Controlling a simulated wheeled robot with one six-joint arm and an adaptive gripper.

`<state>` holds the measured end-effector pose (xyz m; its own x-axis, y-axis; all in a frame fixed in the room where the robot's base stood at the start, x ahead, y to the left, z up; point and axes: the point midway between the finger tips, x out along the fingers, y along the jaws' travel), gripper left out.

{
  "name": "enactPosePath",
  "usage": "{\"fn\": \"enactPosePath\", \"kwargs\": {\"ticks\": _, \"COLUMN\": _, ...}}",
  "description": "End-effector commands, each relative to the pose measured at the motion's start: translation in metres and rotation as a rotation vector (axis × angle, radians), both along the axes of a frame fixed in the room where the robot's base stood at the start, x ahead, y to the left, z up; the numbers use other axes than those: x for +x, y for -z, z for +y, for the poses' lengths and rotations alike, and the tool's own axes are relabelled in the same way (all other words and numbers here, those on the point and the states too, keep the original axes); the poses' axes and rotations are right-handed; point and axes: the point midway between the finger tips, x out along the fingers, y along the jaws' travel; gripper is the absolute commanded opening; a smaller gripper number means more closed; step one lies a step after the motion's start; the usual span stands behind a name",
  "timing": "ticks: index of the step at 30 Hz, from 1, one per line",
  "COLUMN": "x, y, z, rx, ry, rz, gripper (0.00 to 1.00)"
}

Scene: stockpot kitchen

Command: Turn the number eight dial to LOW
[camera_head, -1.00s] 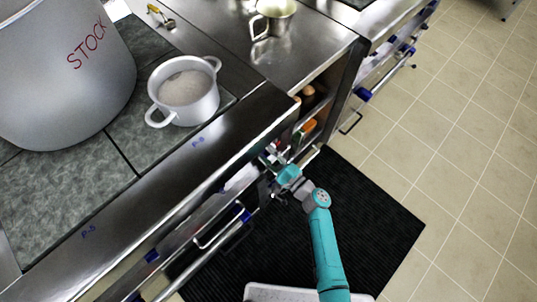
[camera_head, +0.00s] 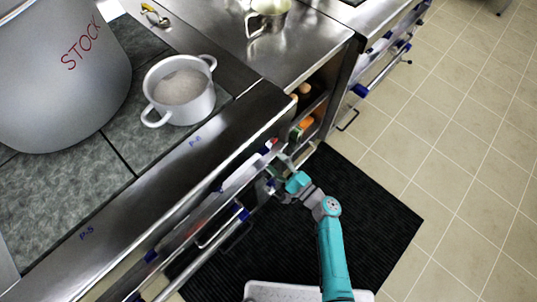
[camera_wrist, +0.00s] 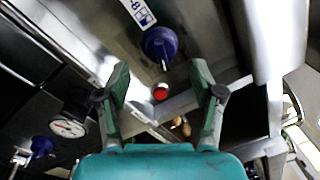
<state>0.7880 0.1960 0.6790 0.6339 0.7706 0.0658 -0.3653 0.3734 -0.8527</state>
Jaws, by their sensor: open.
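A dark blue dial (camera_wrist: 160,45) is on the metal front panel in the wrist view. Beside it is a white label (camera_wrist: 138,11) that seems to show an 8 and a burner symbol. The dial's setting is too small to read. My gripper (camera_wrist: 161,72) is open and empty. Its two fingers are spread, one to each side and lower in the picture than the dial, apart from it. In the head view my gripper (camera_head: 273,180) is close to the stove's front, and I cannot make out which dial it faces.
A red button (camera_wrist: 160,91) sits just below the dial. A pressure gauge (camera_wrist: 68,128) and another blue dial (camera_wrist: 42,146) are at left. A large stockpot (camera_head: 60,75) and a smaller pot (camera_head: 182,92) stand on the stove top. A black mat (camera_head: 375,220) covers the floor.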

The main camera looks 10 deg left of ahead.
Motion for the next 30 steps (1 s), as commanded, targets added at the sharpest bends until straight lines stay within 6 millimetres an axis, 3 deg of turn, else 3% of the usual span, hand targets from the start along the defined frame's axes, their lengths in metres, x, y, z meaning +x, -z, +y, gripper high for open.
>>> {"fn": "enactPosePath", "kwargs": {"ticks": 6, "x": -0.026, "y": 0.003, "z": -0.034, "rx": 0.001, "ry": 0.004, "rz": 0.001, "gripper": 0.67}}
{"fn": "enactPosePath", "kwargs": {"ticks": 12, "x": -0.040, "y": 0.004, "z": -0.050, "rx": 0.000, "ry": 0.002, "rz": 0.000, "gripper": 0.67}}
{"fn": "enactPosePath", "kwargs": {"ticks": 30, "x": -0.044, "y": 0.005, "z": -0.053, "rx": 0.000, "ry": 0.000, "rz": 0.000, "gripper": 0.67}}
